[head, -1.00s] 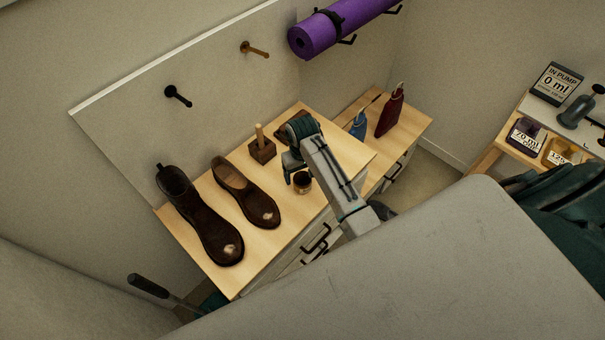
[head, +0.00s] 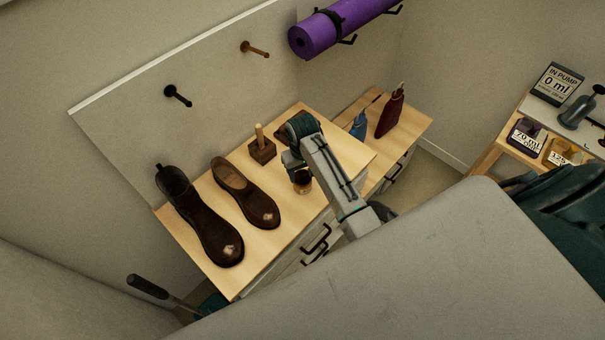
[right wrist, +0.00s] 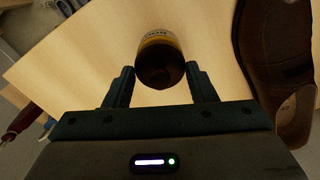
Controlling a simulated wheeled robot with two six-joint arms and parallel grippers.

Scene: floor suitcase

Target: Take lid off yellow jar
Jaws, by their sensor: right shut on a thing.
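The yellow jar (head: 303,187), small with an amber body, stands near the front edge of the wooden cabinet top. In the right wrist view its yellowish label (right wrist: 157,41) shows beyond the dark round lid (right wrist: 161,73). My right gripper (head: 300,174) is at the top of the jar and partly hides it in the head view. In the right wrist view the fingers of the right gripper (right wrist: 160,71) are on either side of the lid, shut on it. The lid still sits on the jar. My left gripper is not in view.
A brown shoe (head: 246,194) and a dark boot (head: 205,225) lie left of the jar. A wooden block with a peg (head: 262,149) stands behind it. Blue (head: 359,126) and red (head: 391,111) bottles stand to the right. Bare wood lies between shoe and jar.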

